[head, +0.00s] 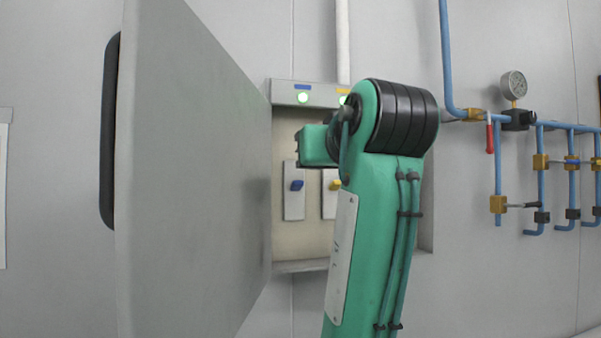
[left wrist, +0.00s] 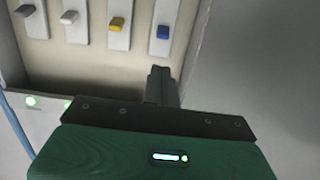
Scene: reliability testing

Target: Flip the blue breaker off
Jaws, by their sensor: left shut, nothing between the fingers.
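The blue breaker (head: 296,185) is a small blue lever on a white plate inside the open wall box, at the left of the row in the head view. Above it are a blue label and a lit green lamp (head: 303,98). In the left wrist view, upside down, the blue lever (left wrist: 163,32) is at the right end of the row. My left gripper (left wrist: 160,72) is shut and empty, its dark fingertips pointing at the panel on the lamp side of the blue lever, with a visible gap in the picture. My right gripper is not in view.
The grey cabinet door (head: 190,170) stands open at the left, close to the blue breaker. A yellow breaker (head: 335,185) is beside the blue one; white (left wrist: 68,17) and grey (left wrist: 25,10) levers follow. Blue pipes (head: 498,165) with valves line the right wall.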

